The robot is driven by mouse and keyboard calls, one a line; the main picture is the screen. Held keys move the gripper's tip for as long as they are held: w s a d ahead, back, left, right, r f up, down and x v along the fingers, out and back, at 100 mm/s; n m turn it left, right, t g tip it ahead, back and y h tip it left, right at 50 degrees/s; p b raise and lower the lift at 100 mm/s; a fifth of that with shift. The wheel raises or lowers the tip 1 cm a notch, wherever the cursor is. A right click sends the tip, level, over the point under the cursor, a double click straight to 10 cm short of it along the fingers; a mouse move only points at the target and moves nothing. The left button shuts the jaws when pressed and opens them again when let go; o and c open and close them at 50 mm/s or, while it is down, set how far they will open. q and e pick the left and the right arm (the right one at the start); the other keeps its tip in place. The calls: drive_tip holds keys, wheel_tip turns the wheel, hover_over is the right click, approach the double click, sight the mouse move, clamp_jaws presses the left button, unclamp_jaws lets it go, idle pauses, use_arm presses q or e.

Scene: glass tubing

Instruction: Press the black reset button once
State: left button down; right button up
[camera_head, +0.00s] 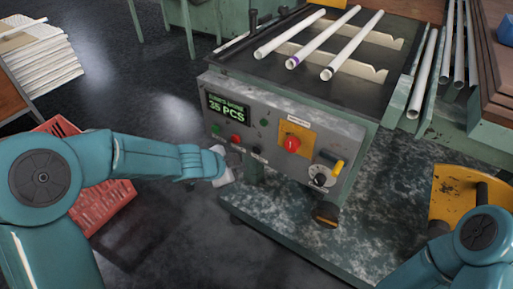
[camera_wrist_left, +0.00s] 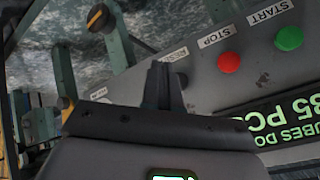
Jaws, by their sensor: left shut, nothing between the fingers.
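The black reset button (camera_head: 257,149) sits on the grey control panel (camera_head: 336,150), right of the red stop button (camera_head: 235,139) and green start button (camera_head: 216,128). My left gripper (camera_head: 222,166) is shut and empty, in front of the panel and below the button row in the head view. In the left wrist view its closed fingers (camera_wrist_left: 164,82) point at the panel by the RESET label (camera_wrist_left: 175,54). The dark reset button (camera_wrist_left: 183,79) shows just beside the fingers, partly hidden. Whether they touch is not clear. My right arm shows at the lower right, but its gripper is out of view.
A green display (camera_head: 229,108) reads 35 PCS. The panel also has a red knob on a yellow plate (camera_head: 293,140) and a rotary dial (camera_head: 319,177). Glass tubes (camera_head: 333,48) lie on top. A red crate (camera_head: 92,205) stands at left behind my arm.

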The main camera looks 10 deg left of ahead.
sight(258, 149)
use_arm(q)
drive_tip(key=shift+w+d+p, duration=0.25)
drive_tip(key=shift+w+p, duration=0.05)
drive_tip(key=shift+w, duration=0.4)
drive_tip(key=shift+w+d+p, duration=0.25)
drive_tip(key=shift+w+p, duration=0.1)
drive_tip(key=shift+w, duration=0.35)
drive_tip(key=shift+w+d+p, duration=0.25)
drive_tip(key=shift+w+p, duration=0.05)
drive_tip(key=shift+w, duration=0.4)
idle(0.4)
drive_tip(key=shift+w+d+p, duration=0.15)
drive_tip(key=shift+w+p, duration=0.2)
drive_tip(key=shift+w, duration=0.05)
drive_tip(key=shift+w+d+p, duration=0.15)
drive_tip(key=shift+w+p, duration=0.25)
drive_tip(key=shift+w, duration=0.05)
idle(0.6)
idle(0.3)
drive_tip(key=shift+s+a+b, duration=0.3)
drive_tip(key=shift+s+b, duration=0.35)
drive_tip(key=shift+s, duration=0.2)
